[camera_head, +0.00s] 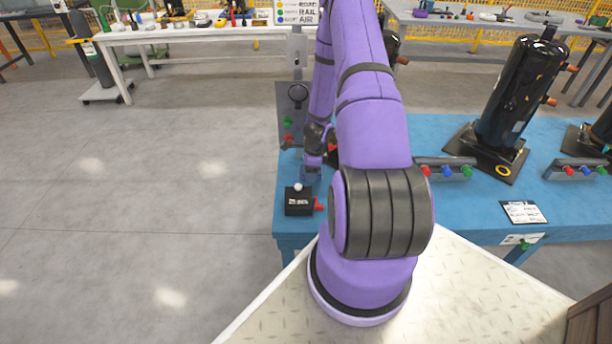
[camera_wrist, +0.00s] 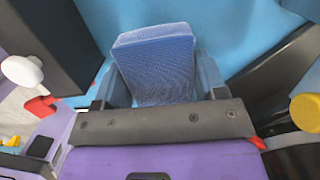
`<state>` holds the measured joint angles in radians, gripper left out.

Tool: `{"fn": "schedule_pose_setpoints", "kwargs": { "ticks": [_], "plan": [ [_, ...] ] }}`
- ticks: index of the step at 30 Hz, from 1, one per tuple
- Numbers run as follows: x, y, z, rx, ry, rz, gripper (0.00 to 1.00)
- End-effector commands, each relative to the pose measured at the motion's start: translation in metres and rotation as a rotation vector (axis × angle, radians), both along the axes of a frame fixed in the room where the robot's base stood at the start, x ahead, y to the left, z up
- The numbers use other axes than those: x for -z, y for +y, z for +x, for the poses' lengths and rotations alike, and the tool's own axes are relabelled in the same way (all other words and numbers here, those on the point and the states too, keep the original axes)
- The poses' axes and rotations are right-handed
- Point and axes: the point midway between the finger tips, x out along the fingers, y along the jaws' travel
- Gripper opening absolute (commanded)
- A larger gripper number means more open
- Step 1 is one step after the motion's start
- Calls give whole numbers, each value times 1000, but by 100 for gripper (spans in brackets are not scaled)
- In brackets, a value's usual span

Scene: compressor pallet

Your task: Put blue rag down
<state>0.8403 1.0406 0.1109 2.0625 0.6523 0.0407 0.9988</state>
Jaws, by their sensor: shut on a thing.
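A blue rag (camera_wrist: 158,62), a folded block of textured cloth, shows in the wrist view between the two fingers of my gripper (camera_wrist: 160,90). My gripper is shut on it and holds it over the blue table surface (camera_wrist: 225,30). I cannot tell whether the rag touches the table. In the head view my gripper (camera_head: 312,175) is low at the left end of the blue table (camera_head: 408,128), partly hidden by my arm. The rag is not clearly visible there.
A small black box (camera_head: 298,203) with a white knob and red part stands at the table's front left corner. A panel (camera_head: 292,100) stands behind my gripper. A black compressor (camera_head: 520,90), a button block (camera_head: 446,170) and a card (camera_head: 522,212) are to the right.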

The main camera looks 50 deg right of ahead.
Motion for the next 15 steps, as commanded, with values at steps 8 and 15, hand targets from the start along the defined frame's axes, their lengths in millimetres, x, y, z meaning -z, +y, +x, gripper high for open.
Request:
{"fn": "schedule_pose_setpoints", "kwargs": {
  "ticks": [8,15],
  "plan": [
    [15,6,15,1,2,2,46],
    [33,6,16,0,-1,-1,46]
  ]
}}
